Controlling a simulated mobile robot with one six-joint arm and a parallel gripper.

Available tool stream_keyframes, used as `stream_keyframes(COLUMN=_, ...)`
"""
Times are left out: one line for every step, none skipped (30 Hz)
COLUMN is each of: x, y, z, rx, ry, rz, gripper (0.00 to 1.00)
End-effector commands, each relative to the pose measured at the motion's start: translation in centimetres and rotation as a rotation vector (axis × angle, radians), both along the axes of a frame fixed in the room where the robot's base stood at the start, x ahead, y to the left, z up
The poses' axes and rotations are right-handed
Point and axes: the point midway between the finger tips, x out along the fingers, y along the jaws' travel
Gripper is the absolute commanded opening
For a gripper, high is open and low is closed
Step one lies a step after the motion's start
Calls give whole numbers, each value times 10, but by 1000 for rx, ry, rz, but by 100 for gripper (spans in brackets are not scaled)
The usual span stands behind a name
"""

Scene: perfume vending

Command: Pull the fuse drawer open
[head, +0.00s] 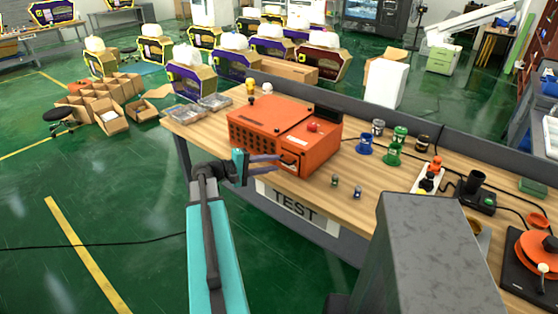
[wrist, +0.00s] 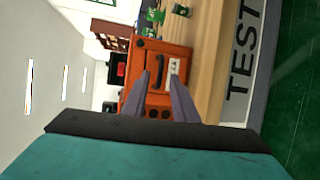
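An orange box (head: 283,132) stands on the wooden workbench in the head view. Its right front face carries a dark handle (head: 289,160), which I take to be the fuse drawer's. The drawer front looks flush with the box. In the wrist view, turned sideways, the orange front (wrist: 155,99) shows the dark curved handle (wrist: 157,70) and a small white label (wrist: 174,66). My gripper (head: 279,160) reaches in from the left at the handle. Its two fingers are apart in the wrist view (wrist: 160,76), with the handle appearing between the tips. Contact cannot be told.
The workbench (head: 350,206) has a TEST sign (head: 292,208) on its front edge. Small dark-capped pieces (head: 335,180) stand right of the box front. Blue (head: 365,144) and green (head: 394,150) holders are farther right.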

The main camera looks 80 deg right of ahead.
Motion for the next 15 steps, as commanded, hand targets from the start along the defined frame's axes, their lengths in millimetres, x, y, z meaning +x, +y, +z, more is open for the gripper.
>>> stream_keyframes(x=-6, y=-5, z=0, rx=1, ry=1, rz=-2, gripper=26)
stream_keyframes(x=-9, y=-7, z=-1, rx=2, ry=0, rz=-1, gripper=26)
stream_keyframes(x=-13, y=-10, z=-2, rx=1, ry=1, rz=-1, gripper=26)
stream_keyframes(x=-15, y=-12, z=-2, rx=1, ry=1, rz=-2, gripper=26)
stream_keyframes(x=-18, y=-14, z=-3, rx=1, ry=1, rz=-2, gripper=26)
stream_keyframes(x=-20, y=-16, z=-4, rx=0, ry=0, rz=-1, gripper=26)
stream_keyframes(x=-22, y=-18, z=-4, rx=1, ry=1, rz=0, gripper=26)
stream_keyframes(x=-23, y=-19, z=-5, rx=1, ry=1, rz=0, gripper=26)
stream_keyframes(x=-25, y=-20, z=-6, rx=1, ry=1, rz=0, gripper=26)
stream_keyframes(x=-26, y=-20, z=-6, rx=1, ry=1, rz=0, gripper=26)
stream_keyframes(x=-27, y=-21, z=-6, rx=0, ry=0, rz=0, gripper=26)
stream_keyframes(x=-28, y=-21, z=-7, rx=0, ry=0, rz=0, gripper=26)
stream_keyframes(x=-28, y=-22, z=-7, rx=0, ry=0, rz=0, gripper=26)
stream_keyframes(x=-28, y=-22, z=-7, rx=0, ry=0, rz=0, gripper=26)
stream_keyframes(x=-29, y=-22, z=-7, rx=0, ry=0, rz=0, gripper=26)
